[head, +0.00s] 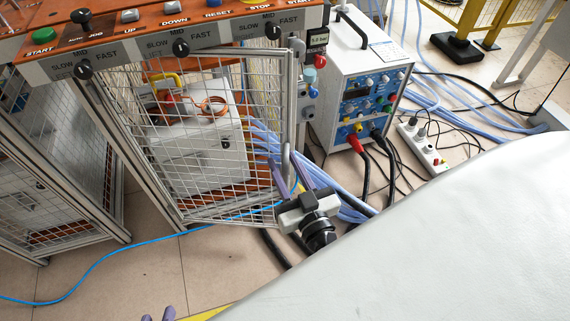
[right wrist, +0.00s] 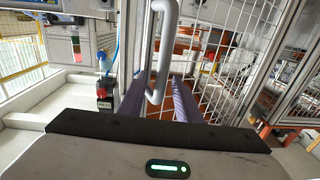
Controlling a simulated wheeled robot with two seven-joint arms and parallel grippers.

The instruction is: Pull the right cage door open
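The right cage door (head: 222,190) is a wire-mesh panel in a metal frame at the front of the machine; it also shows in the right wrist view (right wrist: 256,35). Its grey bar handle (head: 286,160) is on the door's right edge. My right gripper (head: 288,172) is at the handle's lower part, fingers apart. In the right wrist view, the handle (right wrist: 163,45) comes down between the two purple fingers, which are not closed on it. Only the fingertips of my left gripper (head: 157,314) show at the bottom edge, apart and empty.
A control panel (head: 160,35) with knobs is above the door. A white power unit (head: 360,75) stands to the right, with blue hoses (head: 325,185) and black cables low beside the door. A blue cable (head: 110,255) crosses the floor. Floor in front of the door is mostly clear.

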